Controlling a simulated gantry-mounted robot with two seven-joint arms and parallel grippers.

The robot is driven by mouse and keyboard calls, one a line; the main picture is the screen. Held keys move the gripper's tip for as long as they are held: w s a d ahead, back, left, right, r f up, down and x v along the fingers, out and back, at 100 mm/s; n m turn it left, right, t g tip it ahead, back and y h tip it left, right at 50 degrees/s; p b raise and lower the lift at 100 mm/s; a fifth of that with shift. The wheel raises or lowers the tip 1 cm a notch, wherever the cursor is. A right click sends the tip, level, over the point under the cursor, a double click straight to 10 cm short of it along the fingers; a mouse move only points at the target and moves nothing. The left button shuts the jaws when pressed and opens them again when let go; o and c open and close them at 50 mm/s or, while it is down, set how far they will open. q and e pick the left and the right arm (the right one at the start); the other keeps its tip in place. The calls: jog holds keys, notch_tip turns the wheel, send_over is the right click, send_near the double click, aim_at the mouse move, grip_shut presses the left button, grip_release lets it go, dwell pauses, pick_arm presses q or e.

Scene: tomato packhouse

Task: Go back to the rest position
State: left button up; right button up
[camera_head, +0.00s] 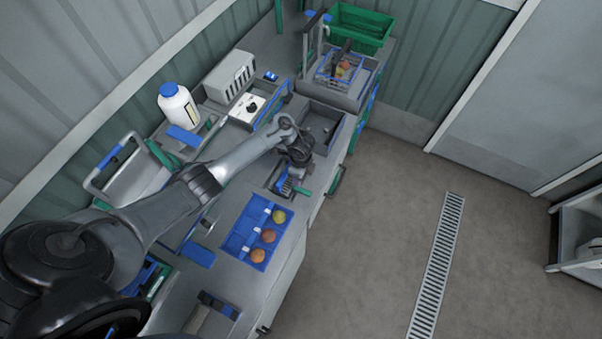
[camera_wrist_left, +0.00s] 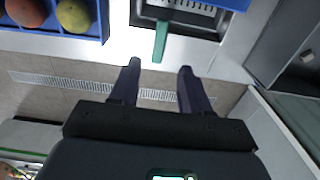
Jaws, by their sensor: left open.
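My left arm reaches in from the left in the head view, over the bench. Its gripper (camera_head: 301,160) is above the area by a small dark recess (camera_head: 272,180); the fingertips are hard to make out there. In the left wrist view the gripper (camera_wrist_left: 158,70) is open, with two dark fingers apart and nothing between them. A green handle (camera_wrist_left: 160,42) sticks out from the recess, ahead of the fingertips and apart from them. My right gripper is not in view.
A blue tray (camera_head: 233,243) holds three tomatoes in a row. A white bottle (camera_head: 178,108) with a blue cap and a white box (camera_head: 230,75) stand along the wall side. A wire basket (camera_head: 340,72) and a green crate (camera_head: 360,27) are at the far end.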

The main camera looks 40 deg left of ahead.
pick_arm(q)
jog(key=shift+r, duration=0.1)
dwell(0.4)
jog(key=s+d+r+n+t+p, duration=0.2)
jog(key=s+d+r+n+t, duration=0.15)
jog(key=s+d, duration=0.6)
jog(key=s+d+r+n+p, duration=0.1)
jog(key=s+r+n, duration=0.8)
jog(key=s+r, duration=0.4)
notch_tip(320, 180, up, 2)
jog(key=shift+s+d+r+p, duration=0.2)
jog(key=shift+d+p, duration=0.1)
jog(key=shift+d, duration=0.1)
